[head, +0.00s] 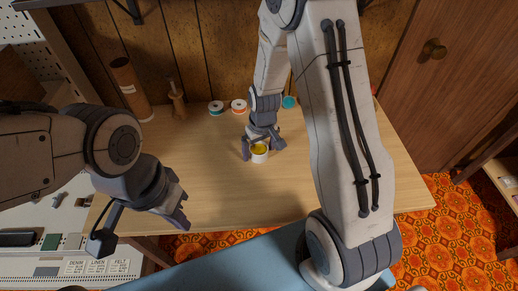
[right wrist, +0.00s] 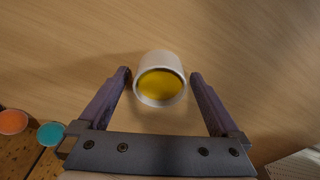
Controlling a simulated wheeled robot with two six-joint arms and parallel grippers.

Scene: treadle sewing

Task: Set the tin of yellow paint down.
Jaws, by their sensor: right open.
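The tin of yellow paint (head: 259,153) is a small white cylinder with yellow paint showing in its open top. It appears to stand upright on the wooden table (head: 215,175). My right gripper (head: 263,149) is open, with one finger on each side of the tin. In the right wrist view the tin (right wrist: 160,80) sits between the fingertips, with a narrow gap on each side. My left gripper (head: 180,212) hangs over the table's front left area, apart from the tin. Its fingers are seen edge-on, so its opening is unclear.
Several small round pots or spools, including an orange one (head: 239,106) and a teal one (head: 289,102), stand along the table's back. A brown cylinder (head: 131,88) and a wooden spindle (head: 177,98) stand at back left. The table around the tin is clear.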

